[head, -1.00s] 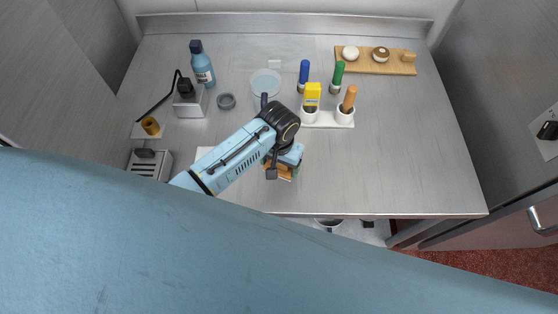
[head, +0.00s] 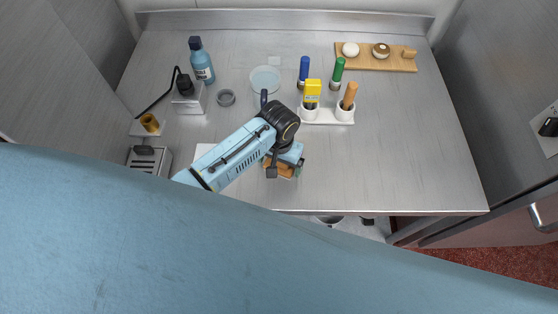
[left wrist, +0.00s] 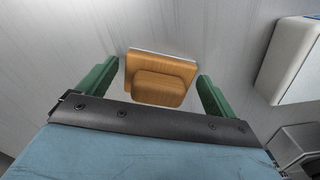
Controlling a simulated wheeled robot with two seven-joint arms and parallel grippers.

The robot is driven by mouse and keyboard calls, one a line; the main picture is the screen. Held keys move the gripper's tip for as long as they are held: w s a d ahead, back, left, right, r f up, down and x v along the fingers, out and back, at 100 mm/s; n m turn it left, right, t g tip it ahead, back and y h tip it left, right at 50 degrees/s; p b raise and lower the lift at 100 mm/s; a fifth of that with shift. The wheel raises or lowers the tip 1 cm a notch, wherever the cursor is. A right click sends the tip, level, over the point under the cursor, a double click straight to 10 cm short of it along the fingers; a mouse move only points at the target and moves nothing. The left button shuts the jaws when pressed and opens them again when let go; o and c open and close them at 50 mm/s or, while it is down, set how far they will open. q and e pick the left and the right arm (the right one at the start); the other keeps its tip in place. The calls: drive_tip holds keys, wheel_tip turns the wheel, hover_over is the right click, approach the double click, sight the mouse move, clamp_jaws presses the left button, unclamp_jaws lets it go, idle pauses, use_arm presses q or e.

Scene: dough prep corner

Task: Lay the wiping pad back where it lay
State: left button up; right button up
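The wiping pad (left wrist: 160,75) is a wood-coloured block with a raised grip and a pale underside edge. In the head view, the pad (head: 284,171) shows as an orange patch near the front edge of the steel table, partly hidden under my left gripper (head: 283,168). In the left wrist view, the green fingers of my left gripper (left wrist: 158,82) stand on either side of the pad, with a narrow gap at each side. The gripper is open. The pad seems to rest on the table. My right gripper is not in view.
A white holder (head: 327,117) with a yellow item and an orange-handled tool stands right of my left wrist. The table's right side is clear.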

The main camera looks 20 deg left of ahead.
use_arm(q)
drive_tip(key=shift+o, duration=0.6)
drive_tip(key=shift+r, duration=0.55)
wheel_tip(320, 180, up, 12)
drive_tip(key=shift+r, duration=0.2)
